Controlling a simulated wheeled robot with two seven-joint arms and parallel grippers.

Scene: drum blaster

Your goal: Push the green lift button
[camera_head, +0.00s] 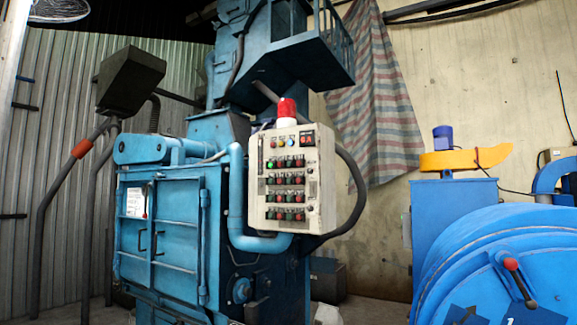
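A pale control panel (313,178) is mounted on the front of the blue drum blaster (175,225). It carries several rows of small green and red buttons. A green button (270,164) at the left of the upper button row looks brighter than the others; further green buttons sit in the rows below. The labels are too small to read, so I cannot tell which green button is the lift one. A red beacon (287,108) stands on top of the panel. Neither of my grippers is in view, and nothing covers the front of the panel.
A blue pipe (238,195) runs along the panel's left side and bends below it. A black cable (357,205) loops out at its right. A large blue rounded machine (500,260) with a red-knobbed lever (511,265) fills the lower right. A dark hopper (131,80) stands at left.

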